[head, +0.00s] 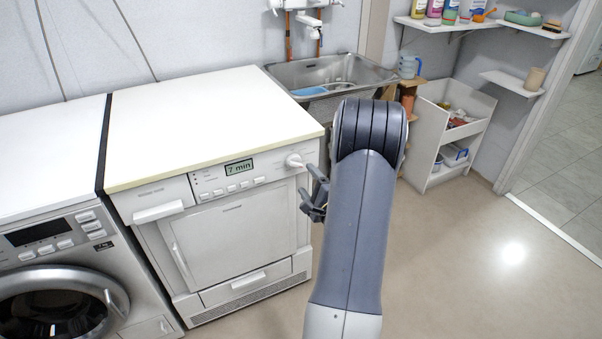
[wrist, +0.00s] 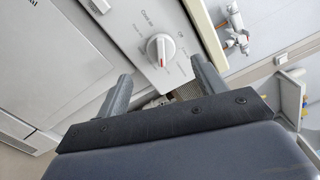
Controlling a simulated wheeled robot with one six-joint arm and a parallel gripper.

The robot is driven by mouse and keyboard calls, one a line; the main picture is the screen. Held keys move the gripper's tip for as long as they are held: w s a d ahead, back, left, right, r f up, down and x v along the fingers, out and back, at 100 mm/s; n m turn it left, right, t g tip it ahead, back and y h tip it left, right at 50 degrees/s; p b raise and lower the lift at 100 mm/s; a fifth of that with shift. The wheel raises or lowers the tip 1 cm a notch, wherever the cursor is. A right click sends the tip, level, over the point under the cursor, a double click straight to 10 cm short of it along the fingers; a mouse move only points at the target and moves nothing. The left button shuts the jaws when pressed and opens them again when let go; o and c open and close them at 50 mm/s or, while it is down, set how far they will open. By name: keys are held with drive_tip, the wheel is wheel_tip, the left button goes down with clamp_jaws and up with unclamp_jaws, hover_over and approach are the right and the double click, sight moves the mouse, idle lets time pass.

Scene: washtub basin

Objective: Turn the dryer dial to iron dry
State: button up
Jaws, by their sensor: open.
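The dryer (head: 230,235) is the white machine to the right of the washer. Its dial (head: 294,160) is a round white knob at the right end of the control panel. In the wrist view the dial (wrist: 160,49) shows with a raised grip bar, a small red mark and printed labels around it, too small to read surely. My gripper (head: 312,195) is open and empty, to the right of the panel and a little below the dial. In the wrist view my gripper (wrist: 160,80) has its two fingers apart, with the dial beyond and between their tips, apparently untouched.
The dryer's display (head: 239,168) reads "7 min", with a row of buttons below. A washer (head: 60,260) stands at the left. A metal sink (head: 330,75) is behind the dryer, and a white shelf cart (head: 450,130) is at the right. The floor at right is clear.

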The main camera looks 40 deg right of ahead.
sight(296, 166)
drive_tip(key=v, duration=0.3)
drive_tip(key=shift+w, duration=0.15)
drive_tip(key=x, duration=1)
drive_tip(key=shift+w, duration=0.4)
drive_tip(key=shift+s, duration=0.1)
drive_tip(key=shift+r, duration=0.1)
